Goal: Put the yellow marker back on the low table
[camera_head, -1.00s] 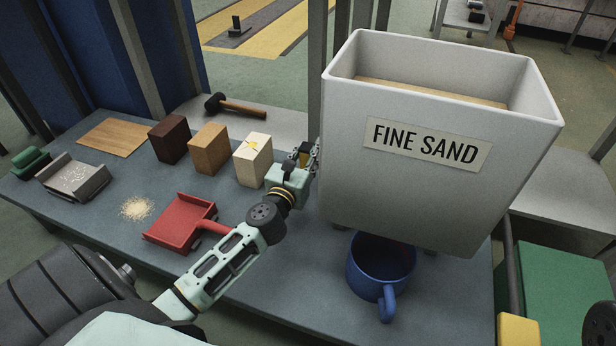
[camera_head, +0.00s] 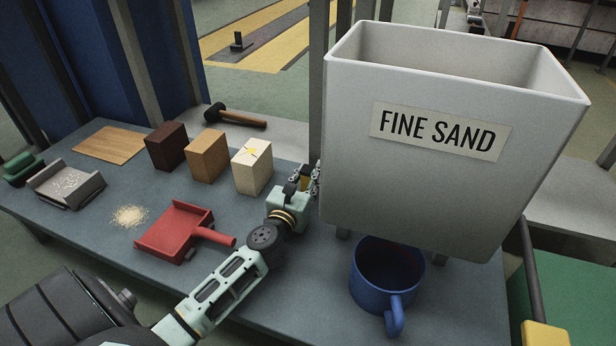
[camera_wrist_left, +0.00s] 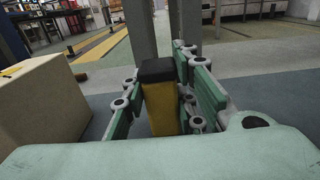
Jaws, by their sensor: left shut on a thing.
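The yellow marker (camera_wrist_left: 163,110), upright with a black top, stands between the fingers of my left gripper (camera_wrist_left: 165,100) in the left wrist view. In the head view, my left gripper (camera_head: 306,180) is shut on it just left of the white FINE SAND bin (camera_head: 440,190), and only a bit of yellow shows. A blue-grey table (camera_head: 100,205) lies beneath the gripper. A paler grey surface (camera_head: 285,138) adjoins its back edge. I cannot tell which one is the low table. My right gripper is out of view.
A cream block (camera_head: 252,168) with a yellow mark stands left of the gripper, beside brown blocks (camera_head: 207,157). A post (camera_head: 322,80) rises behind the gripper.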

